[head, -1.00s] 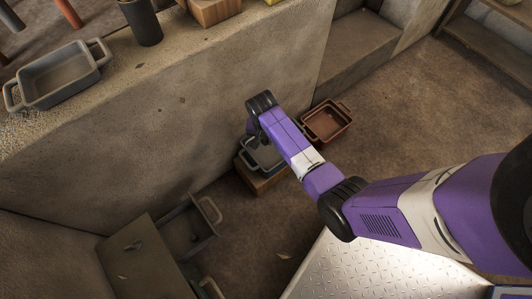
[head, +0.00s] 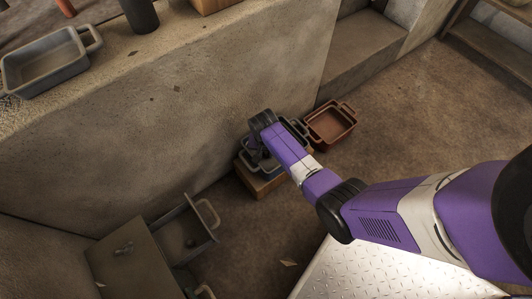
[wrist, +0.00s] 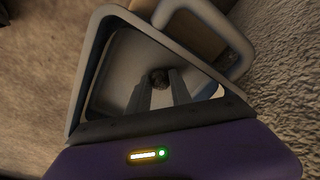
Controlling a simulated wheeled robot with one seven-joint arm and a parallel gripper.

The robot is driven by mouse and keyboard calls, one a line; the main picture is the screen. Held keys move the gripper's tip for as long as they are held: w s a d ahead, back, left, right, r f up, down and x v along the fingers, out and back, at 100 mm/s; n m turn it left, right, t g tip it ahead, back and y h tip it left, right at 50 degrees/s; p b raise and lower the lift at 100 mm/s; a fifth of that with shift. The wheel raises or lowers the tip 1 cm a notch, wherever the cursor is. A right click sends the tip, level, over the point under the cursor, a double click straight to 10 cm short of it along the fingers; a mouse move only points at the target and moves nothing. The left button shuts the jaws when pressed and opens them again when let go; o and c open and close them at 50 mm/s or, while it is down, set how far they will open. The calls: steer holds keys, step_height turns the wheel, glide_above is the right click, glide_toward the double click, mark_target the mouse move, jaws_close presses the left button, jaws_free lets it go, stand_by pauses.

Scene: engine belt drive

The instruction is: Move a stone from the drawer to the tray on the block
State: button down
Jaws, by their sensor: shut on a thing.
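A small dark, rounded stone (wrist: 159,77) shows between my fingertips in the wrist view. My gripper (wrist: 161,84) is shut on it and points down into a grey tray (wrist: 93,72). I cannot tell whether the stone touches the tray floor. In the head view the tray (head: 243,158) sits on a wooden block (head: 264,188) against the wall, partly hidden by my arm. My gripper (head: 257,154) is over this tray there, its fingertips hard to make out. The open drawer (head: 206,245) is at lower left, with a small dark lump, perhaps another stone (head: 190,243), inside.
A brown tray (head: 331,122) stands right of the block. Another grey tray (head: 45,65) and a dark cup (head: 140,15) are on top of the concrete wall (head: 150,120). Bare floor (head: 400,110) lies to the right.

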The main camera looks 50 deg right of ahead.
steer(key=shift+f, duration=0.1)
steer(key=c, duration=1.6)
jaws_free()
steer(key=shift+f, duration=0.1)
steer(key=o, duration=0.5)
steer(key=shift+c, duration=0.2)
